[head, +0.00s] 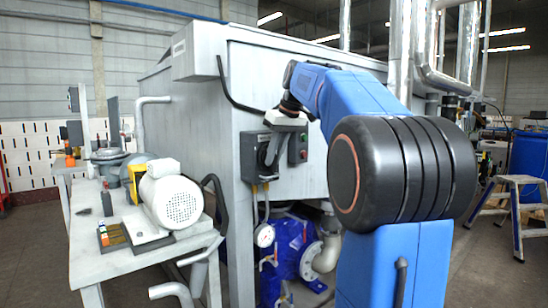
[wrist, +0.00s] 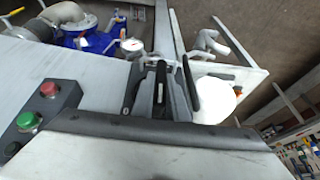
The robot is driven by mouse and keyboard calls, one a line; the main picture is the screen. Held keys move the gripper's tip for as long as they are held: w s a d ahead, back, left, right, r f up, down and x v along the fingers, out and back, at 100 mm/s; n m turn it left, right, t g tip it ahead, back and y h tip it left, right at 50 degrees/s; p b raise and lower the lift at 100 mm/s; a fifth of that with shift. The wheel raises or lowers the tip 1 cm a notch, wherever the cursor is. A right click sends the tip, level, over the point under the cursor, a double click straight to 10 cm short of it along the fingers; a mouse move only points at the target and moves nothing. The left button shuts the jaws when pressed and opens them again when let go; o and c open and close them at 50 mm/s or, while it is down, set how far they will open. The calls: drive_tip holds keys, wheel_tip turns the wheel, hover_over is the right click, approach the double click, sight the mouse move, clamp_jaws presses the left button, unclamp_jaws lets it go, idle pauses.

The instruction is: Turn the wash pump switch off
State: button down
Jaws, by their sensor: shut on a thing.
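The wash pump switch is a dark grey box (head: 251,165) on the side of the grey metal tank. My gripper (head: 273,152) reaches it from above right in the head view and hides part of its face. In the wrist view my gripper (wrist: 160,98) is shut on the dark switch handle (wrist: 160,76), which lies between the fingers. A "0" mark shows on the plate left of the fingers. The rest of the dial is hidden, so I cannot tell the handle's exact setting.
A button box (head: 299,148) stands close right of the switch; its red button (wrist: 48,89) and green button (wrist: 26,120) show in the wrist view. A blue pump (head: 287,246) and gauge (head: 264,235) are below. A workbench (head: 150,256) with a white motor (head: 172,201) is at left.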

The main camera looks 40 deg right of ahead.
drive_tip(key=y, duration=0.2)
drive_tip(key=shift+d+m+y, duration=0.25)
drive_tip(key=shift+m+y, duration=0.15)
drive_tip(key=y, duration=0.4)
drive_tip(key=shift+d+f+m, duration=0.15)
drive_tip(key=shift+m, duration=0.25)
drive_tip(key=m+y, duration=0.1)
drive_tip(key=y, duration=0.3)
drive_tip(key=shift+f, duration=0.2)
drive_tip(key=shift+f+m+t+y, duration=0.1)
drive_tip(key=shift+m+t+y, duration=0.5)
drive_tip(key=shift+y, duration=1.2)
drive_tip(key=c, duration=1.7)
unclamp_jaws()
drive_tip(key=shift+w, duration=0.1)
drive_tip(key=shift+c, duration=0.2)
